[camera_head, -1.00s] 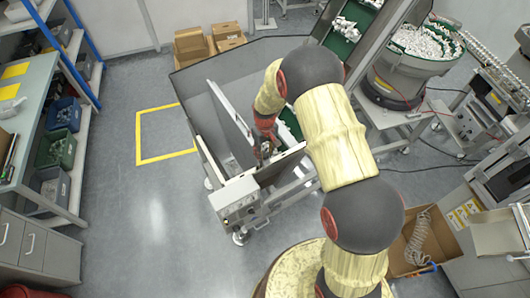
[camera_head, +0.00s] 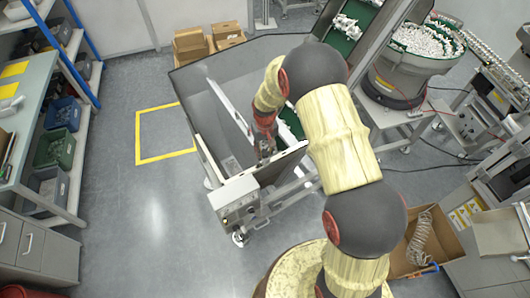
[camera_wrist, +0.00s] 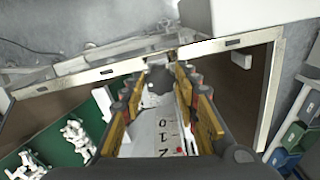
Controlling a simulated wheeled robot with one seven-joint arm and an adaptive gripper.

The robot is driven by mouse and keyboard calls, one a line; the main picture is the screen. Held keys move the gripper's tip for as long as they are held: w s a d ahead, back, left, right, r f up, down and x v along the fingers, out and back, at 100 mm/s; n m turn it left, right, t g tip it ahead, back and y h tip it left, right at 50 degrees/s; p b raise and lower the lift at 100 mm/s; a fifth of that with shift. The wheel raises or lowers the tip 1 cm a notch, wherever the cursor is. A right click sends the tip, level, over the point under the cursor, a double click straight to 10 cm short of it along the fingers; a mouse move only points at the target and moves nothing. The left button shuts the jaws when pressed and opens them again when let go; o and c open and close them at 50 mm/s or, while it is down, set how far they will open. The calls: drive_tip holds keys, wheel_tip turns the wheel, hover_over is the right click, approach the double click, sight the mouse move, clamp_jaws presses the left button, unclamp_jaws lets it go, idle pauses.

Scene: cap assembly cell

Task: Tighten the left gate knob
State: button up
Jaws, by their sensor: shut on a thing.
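My gripper (camera_wrist: 158,88) is shut on a small grey knob (camera_wrist: 157,78), which shows between the yellow-padded fingertips in the wrist view. A white strip with a number scale (camera_wrist: 163,130) runs below the knob, between the fingers. White-edged gate panels stand to the left (camera_wrist: 80,79) and right (camera_wrist: 232,43) of it. In the head view my gripper (camera_head: 265,148) reaches down between the grey gate panel (camera_head: 230,108) and the front panel (camera_head: 283,163). The knob is hidden there, and its turn angle cannot be told.
A control box (camera_head: 236,202) stands at the front corner of the machine. A green conveyor (camera_wrist: 50,152) with white parts lies beside the gate. The bowl feeder (camera_head: 420,50) is at the upper right. Clear floor (camera_head: 140,205) lies to the left.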

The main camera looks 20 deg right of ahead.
sight(265, 153)
drive_tip(key=o, duration=1.2)
drive_tip(key=shift+c, duration=0.2)
wheel_tip(265, 153, up, 12)
idle(0.4)
